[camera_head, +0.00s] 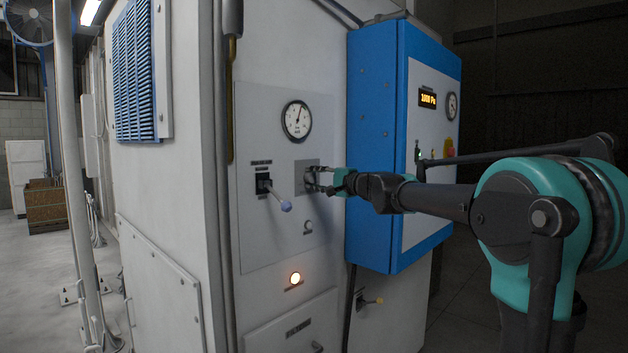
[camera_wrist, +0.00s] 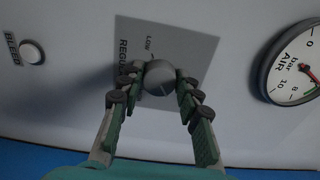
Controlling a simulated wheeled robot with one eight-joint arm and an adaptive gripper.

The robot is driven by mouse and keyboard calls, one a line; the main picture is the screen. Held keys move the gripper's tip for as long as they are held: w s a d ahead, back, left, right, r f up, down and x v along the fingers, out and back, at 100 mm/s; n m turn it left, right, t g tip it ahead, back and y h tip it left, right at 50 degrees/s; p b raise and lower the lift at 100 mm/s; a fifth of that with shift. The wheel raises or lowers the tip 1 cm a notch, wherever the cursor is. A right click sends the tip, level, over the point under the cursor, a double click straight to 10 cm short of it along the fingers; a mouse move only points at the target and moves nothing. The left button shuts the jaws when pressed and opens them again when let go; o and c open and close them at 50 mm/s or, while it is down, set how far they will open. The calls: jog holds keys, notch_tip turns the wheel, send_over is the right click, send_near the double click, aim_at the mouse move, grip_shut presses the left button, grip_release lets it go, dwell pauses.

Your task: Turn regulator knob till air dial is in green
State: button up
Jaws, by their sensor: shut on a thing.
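The round grey regulator knob (camera_wrist: 160,76) sits on a grey square plate (camera_wrist: 200,45) labelled REGU… and LOW. My gripper (camera_wrist: 152,88) has its two fingers closed around the knob's sides. In the head view my gripper (camera_head: 318,181) reaches the plate from the right and hides the knob. The white air dial (camera_head: 297,121) is above the plate. The dial also shows at the right edge of the wrist view (camera_wrist: 285,80), partly cut off. Its red needle points to the lower right there, and a bit of green arc shows near the rim. I cannot tell whether the needle is inside the green.
A black switch with a lever (camera_head: 264,184) is left of the plate. A blue control box (camera_head: 375,140) juts out close to the right, beside my arm.

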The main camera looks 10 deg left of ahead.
jog(key=o, duration=1.2)
jog(key=shift+c, duration=0.2)
jog(key=v, duration=1.2)
jog(key=s+d+f+n+g+h, duration=0.15)
jog(key=s+f, duration=0.35)
jog(key=f, duration=0.5)
jog(key=s+d+f+n+g+h, duration=0.1)
jog(key=s+d+f+n+h, duration=0.2)
jog(key=f, duration=0.7)
jog(key=s+f+n+g+h, duration=0.1)
jog(key=s+f+g+h, duration=0.1)
jog(key=s+f, duration=0.6)
jog(key=s+d+f+h, duration=0.2)
jog(key=s+d+f, duration=0.3)
jog(key=f, duration=0.2)
jog(key=s+d+f+n+g+h, duration=0.1)
jog(key=s+d+f+h, duration=0.2)
jog(key=s+d+f, duration=0.2)
jog(key=s+d+f+n+g+h, duration=0.1)
jog(key=s+d+f, duration=0.4)
jog(key=f, duration=0.5)
jog(key=shift+d+h, duration=0.25)
jog(key=shift+h, duration=0.6)
